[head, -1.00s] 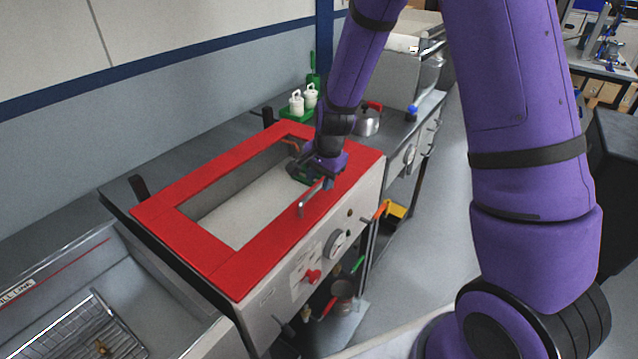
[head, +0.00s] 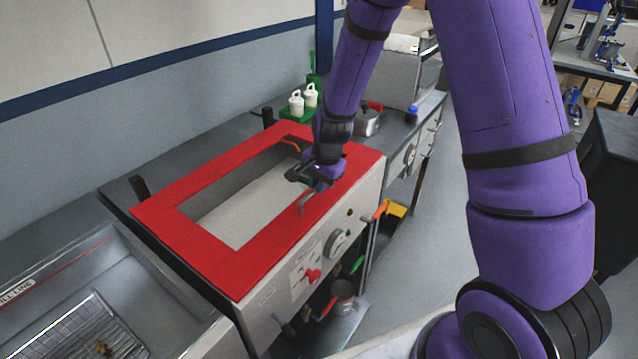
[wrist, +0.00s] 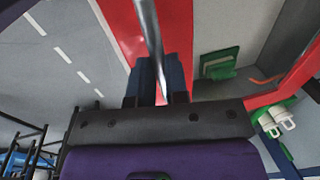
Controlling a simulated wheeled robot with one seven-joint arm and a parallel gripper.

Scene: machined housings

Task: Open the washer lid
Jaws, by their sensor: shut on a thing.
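The washer (head: 284,298) is a pale box with a dial and a red knob on its front. Its red lid (head: 225,262) is a frame around a wide rectangular opening and lies flat or nearly flat on top. A thin metal bar handle (head: 302,208) stands at the lid's front edge. My gripper (head: 312,190) is at this handle, over the right part of the lid. In the wrist view the handle (wrist: 148,28) runs between the two dark fingers of my gripper (wrist: 160,75), which are shut on it. The fingers partly hide the handle in the head view.
A sink with a wire rack (head: 85,330) is at lower left. Grey floor (head: 420,270) is clear to the right.

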